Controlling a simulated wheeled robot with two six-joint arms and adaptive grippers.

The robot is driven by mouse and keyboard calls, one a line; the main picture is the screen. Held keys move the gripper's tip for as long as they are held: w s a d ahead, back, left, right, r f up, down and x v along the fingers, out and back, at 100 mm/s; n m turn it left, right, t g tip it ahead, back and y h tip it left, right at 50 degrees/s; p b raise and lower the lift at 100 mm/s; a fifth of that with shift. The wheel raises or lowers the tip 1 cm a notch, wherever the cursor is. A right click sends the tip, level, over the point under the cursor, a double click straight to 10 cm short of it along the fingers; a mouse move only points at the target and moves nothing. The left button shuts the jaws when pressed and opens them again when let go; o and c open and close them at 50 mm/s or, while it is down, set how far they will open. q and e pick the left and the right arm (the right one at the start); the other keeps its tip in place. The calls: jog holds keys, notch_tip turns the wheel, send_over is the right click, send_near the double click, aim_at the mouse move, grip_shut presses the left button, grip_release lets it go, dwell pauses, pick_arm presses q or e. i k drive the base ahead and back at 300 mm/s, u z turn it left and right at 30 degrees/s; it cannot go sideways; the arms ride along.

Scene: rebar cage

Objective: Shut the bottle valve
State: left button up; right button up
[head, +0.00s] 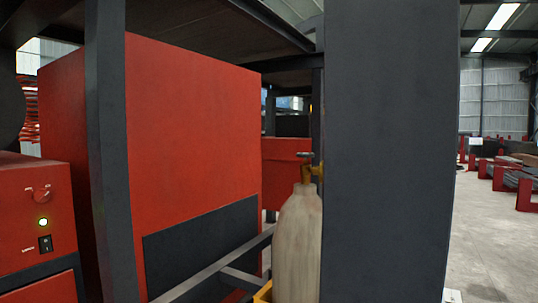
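A pale beige gas bottle (298,245) stands upright in the lower middle of the head view. Its brass-yellow valve (309,171) sits on top, with a small grey handle or knob (305,155) at the upper end. The bottle's right side and part of the valve are hidden behind a wide dark post. Whether the valve is open or shut cannot be seen. Neither of my grippers is in view.
A wide dark grey post (390,150) stands close in front, right of the bottle. A thinner dark post (108,150), a large red cabinet (195,140) and a red machine with a lit lamp (35,215) fill the left. A grey rail (215,268) runs beside the bottle. Open floor (490,235) lies right.

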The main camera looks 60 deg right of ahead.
aim_at(305, 156)
jog(key=i, duration=1.85)
jog(key=z, duration=2.95)
